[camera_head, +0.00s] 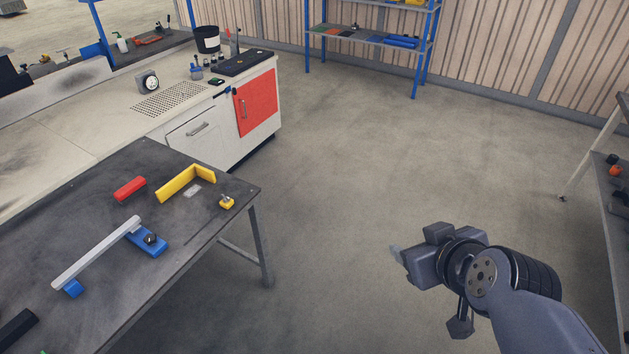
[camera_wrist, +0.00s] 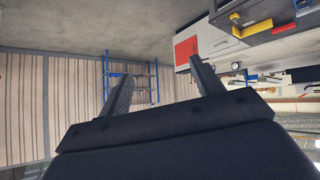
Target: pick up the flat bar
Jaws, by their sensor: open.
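The flat bar (camera_head: 97,255) is a long light-grey strip on the dark table at the lower left of the head view. One end rests on a small blue block (camera_head: 74,288), the other on a larger blue block (camera_head: 153,240) with a dark knob. My gripper (camera_head: 396,250) is over open floor, right of the table and apart from the bar. In the wrist view my gripper (camera_wrist: 160,75) shows two spread fingers with nothing between them. The bar cannot be made out in the wrist view.
On the table (camera_head: 100,190) lie a red block (camera_head: 130,188), a yellow angle piece (camera_head: 186,182) and a small yellow piece (camera_head: 227,202). A black piece (camera_head: 17,328) is at the near left. A workbench (camera_head: 100,125) stands behind. The floor between table and right-hand shelf is clear.

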